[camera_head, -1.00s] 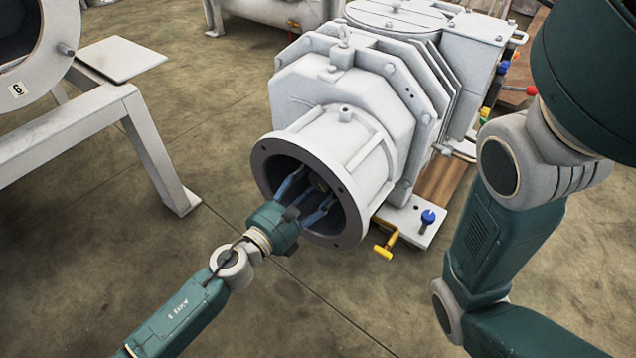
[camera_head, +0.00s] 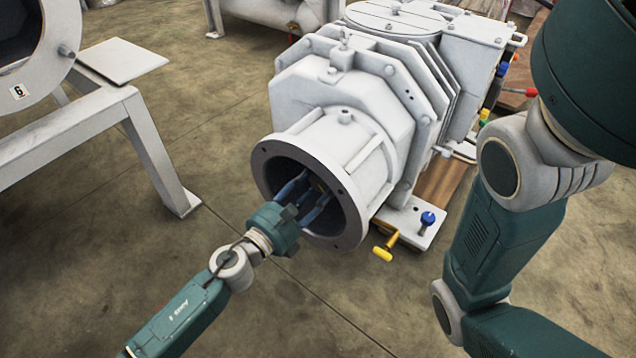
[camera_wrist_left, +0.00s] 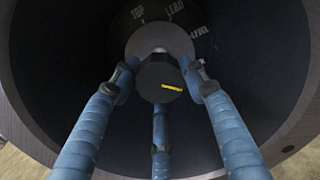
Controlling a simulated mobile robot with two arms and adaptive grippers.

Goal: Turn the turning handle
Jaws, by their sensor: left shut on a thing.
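The turning handle (camera_wrist_left: 155,76) is a dark round knob with a yellow mark on its face, deep in the round opening of the white machine (camera_head: 350,140). My left gripper (camera_head: 312,196) reaches into this opening from the lower left. In the left wrist view, its three blue fingers (camera_wrist_left: 161,88) surround the knob and are shut on it. In the head view the rim and fingers mostly hide the knob. My right arm stands at the right edge; its gripper is out of the picture.
The opening's dark flange rim (camera_head: 352,222) surrounds my left fingers. A yellow lever (camera_head: 384,250) and a blue knob (camera_head: 428,218) sit at the machine's base on the right. A grey metal stand (camera_head: 150,150) is at the left. The floor in front is clear.

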